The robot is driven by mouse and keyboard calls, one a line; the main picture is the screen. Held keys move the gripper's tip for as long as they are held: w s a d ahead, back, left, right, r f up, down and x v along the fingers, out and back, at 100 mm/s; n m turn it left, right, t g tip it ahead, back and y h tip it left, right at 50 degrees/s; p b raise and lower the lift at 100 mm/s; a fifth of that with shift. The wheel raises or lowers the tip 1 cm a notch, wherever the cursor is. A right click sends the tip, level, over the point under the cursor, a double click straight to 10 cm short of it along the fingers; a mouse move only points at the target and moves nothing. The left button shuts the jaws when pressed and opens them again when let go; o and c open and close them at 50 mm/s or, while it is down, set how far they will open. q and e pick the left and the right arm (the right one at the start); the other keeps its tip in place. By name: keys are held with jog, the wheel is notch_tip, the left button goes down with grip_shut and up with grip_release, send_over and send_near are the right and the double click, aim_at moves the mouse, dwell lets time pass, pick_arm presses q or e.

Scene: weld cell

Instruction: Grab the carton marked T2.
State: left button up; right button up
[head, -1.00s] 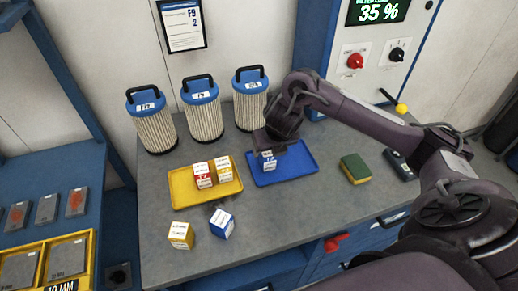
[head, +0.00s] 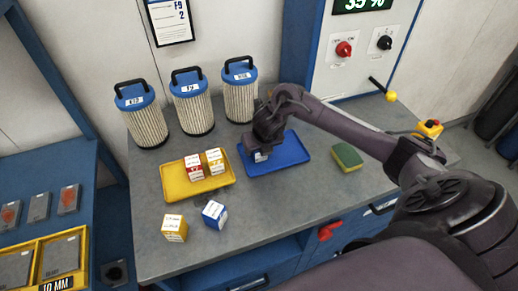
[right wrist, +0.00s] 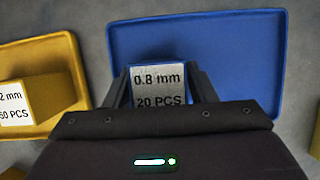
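My right gripper (head: 262,152) is low over the blue tray (head: 290,150), pointing down at a white-topped carton (head: 260,157) there. In the right wrist view this carton (right wrist: 158,86) reads "0.8 mm 20 PCS" and sits between the two fingers, close to both; whether they press on it is unclear. Its front marking is mostly hidden by my gripper. Other cartons are a red-and-white one (head: 194,170) and a yellow-and-white one (head: 215,162) in the yellow tray, and a yellow one (head: 175,229) and a blue one (head: 215,215) on the bench. I cannot read T2 anywhere. My left gripper is out of view.
The yellow tray (head: 177,187) lies left of the blue tray. Several blue-capped filters (head: 191,103) stand behind the trays. A green-and-yellow sponge (head: 347,157) lies to the right, under my right arm. The bench front (head: 265,212) is mostly clear.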

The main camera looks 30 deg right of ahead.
jog(key=c, duration=0.7)
jog(key=shift+r, duration=0.1)
